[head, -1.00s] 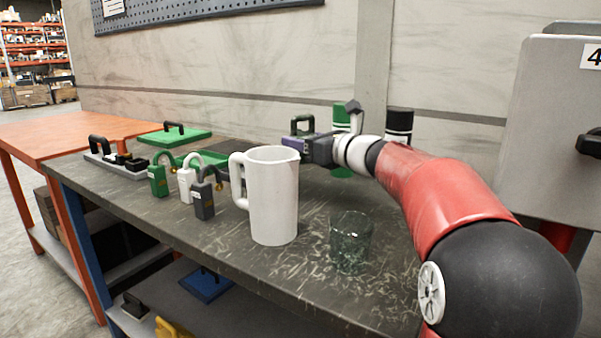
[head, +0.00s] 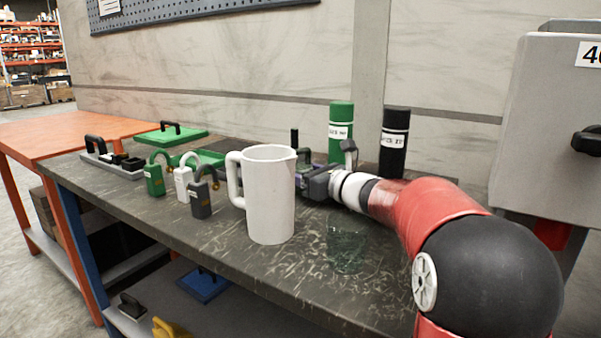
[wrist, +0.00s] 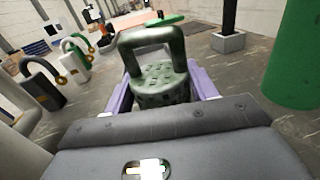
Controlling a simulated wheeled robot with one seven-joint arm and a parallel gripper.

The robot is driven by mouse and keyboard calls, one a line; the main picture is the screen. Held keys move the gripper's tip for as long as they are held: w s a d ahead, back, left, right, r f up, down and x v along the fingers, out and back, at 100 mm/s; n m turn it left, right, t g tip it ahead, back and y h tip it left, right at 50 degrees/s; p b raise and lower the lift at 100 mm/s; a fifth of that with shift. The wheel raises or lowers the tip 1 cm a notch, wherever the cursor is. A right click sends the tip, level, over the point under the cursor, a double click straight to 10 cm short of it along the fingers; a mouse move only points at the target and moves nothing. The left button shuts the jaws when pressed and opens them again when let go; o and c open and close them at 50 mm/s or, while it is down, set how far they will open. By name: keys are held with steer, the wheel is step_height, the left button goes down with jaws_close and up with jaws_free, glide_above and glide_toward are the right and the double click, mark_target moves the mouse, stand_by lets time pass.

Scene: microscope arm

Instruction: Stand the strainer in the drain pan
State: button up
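The strainer (wrist: 160,78) is a dark green perforated cup with an arched handle. In the wrist view it sits between the purple fingers of my gripper (wrist: 162,92), which press against its sides. In the head view my gripper (head: 303,178) is just right of the white jug, low over the bench, and the strainer is mostly hidden. A flat green tray, seemingly the drain pan (head: 208,157), lies on the bench behind the padlocks, partly hidden by them and the jug.
The white jug (head: 270,195) stands between my gripper and the padlocks (head: 199,198). A clear glass (head: 347,248) is near the front. A green bottle (head: 341,130) and a black bottle (head: 394,140) stand behind. A black post (wrist: 229,18) on a grey base is beyond the strainer.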

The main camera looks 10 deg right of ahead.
steer(key=o, duration=0.4)
steer(key=shift+d+r, duration=0.1)
steer(key=shift+r, duration=0.05)
steer(key=b+v, duration=0.1)
steer(key=v, duration=1.1)
